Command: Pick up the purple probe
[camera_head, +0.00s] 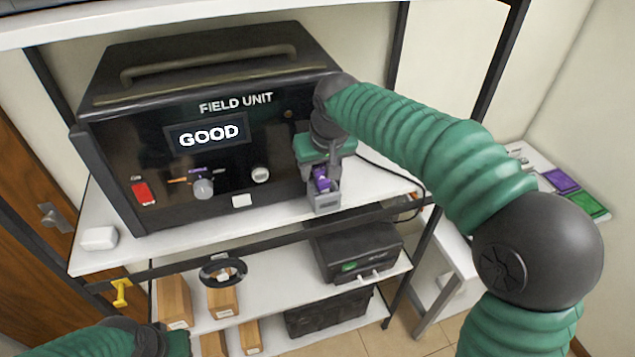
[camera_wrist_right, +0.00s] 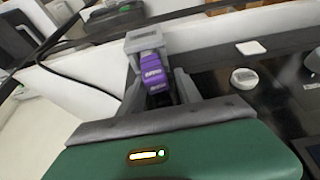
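The purple probe (camera_wrist_right: 153,73) sits at a grey block-shaped holder (camera_wrist_right: 145,40) on the front of the black FIELD UNIT (camera_head: 115,165). In the head view the probe (camera_head: 321,178) is partly hidden by my right gripper (camera_head: 322,190), which hangs over it at the unit's front right. In the right wrist view the two grey fingers (camera_wrist_right: 157,85) straddle the probe, one on each side. Whether they press on it cannot be told. My left arm (camera_head: 90,342) shows at the bottom left; its fingers are not in view.
The unit's display (camera_head: 208,135) reads GOOD. A black cable (camera_head: 385,172) runs right along the white shelf (camera_head: 95,205). A white block (camera_head: 99,238) lies on its left end. Purple and green items lie at right.

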